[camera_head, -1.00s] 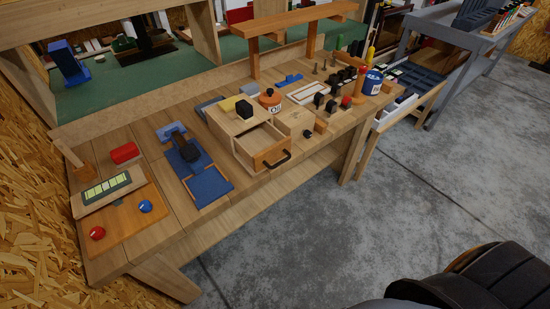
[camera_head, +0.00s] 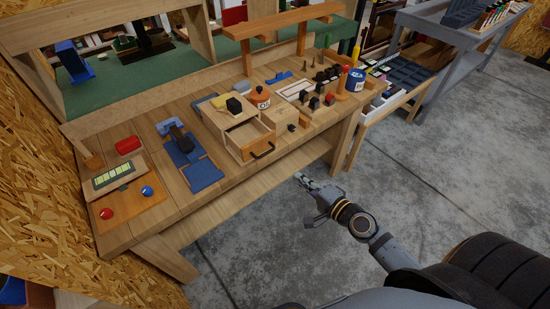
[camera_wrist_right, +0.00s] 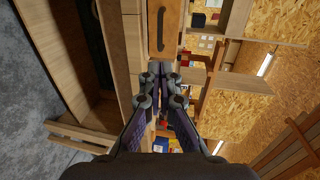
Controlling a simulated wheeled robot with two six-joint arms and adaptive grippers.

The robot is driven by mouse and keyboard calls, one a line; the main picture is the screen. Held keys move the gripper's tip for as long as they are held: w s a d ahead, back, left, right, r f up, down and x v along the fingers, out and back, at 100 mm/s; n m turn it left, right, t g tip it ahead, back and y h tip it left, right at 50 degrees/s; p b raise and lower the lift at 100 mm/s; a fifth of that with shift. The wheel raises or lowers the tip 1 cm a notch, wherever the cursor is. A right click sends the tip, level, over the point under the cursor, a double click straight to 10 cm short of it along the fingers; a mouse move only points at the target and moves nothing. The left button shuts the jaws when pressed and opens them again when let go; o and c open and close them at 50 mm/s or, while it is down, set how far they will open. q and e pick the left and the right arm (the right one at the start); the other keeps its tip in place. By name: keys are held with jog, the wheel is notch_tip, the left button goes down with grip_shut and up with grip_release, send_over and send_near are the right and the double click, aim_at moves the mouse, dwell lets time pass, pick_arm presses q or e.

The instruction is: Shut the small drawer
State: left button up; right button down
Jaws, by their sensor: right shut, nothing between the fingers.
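The small drawer (camera_head: 257,147) is pulled out of its wooden box (camera_head: 222,117) on the plank bench, and its black handle faces the front edge. In the right wrist view the drawer front (camera_wrist_right: 168,20) shows at the top, with its dark handle upright. My right gripper (camera_head: 299,177) is in front of the bench, to the lower right of the drawer and apart from it. Its fingers are shut and empty, and in the right wrist view they (camera_wrist_right: 161,68) point toward the area just below the drawer front. My left gripper is not in view.
On the box stand a black block (camera_head: 234,106) and a yellow piece. An orange pot (camera_head: 260,97) stands behind the drawer. A blue can (camera_head: 355,80) and several dark blocks are to the right. The floor before the bench is clear.

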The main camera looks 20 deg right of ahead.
jog(key=p, duration=0.3)
send_near(254, 139)
jog(key=s+r, duration=0.2)
jog(key=s, duration=0.3)
jog(key=shift+a+f, duration=0.15)
jog(key=shift+f, duration=0.05)
jog(key=b+x, duration=0.1)
jog(key=x, duration=0.2)
jog(key=r+b+x, duration=0.1)
jog(key=x, duration=0.3)
jog(key=b+x, duration=0.1)
jog(key=x, duration=0.3)
jog(key=shift+w+r, duration=0.2)
jog(key=shift+r, duration=0.2)
jog(key=shift+r+b, duration=0.25)
jog(key=shift+b, duration=0.05)
jog(key=shift+r, duration=0.1)
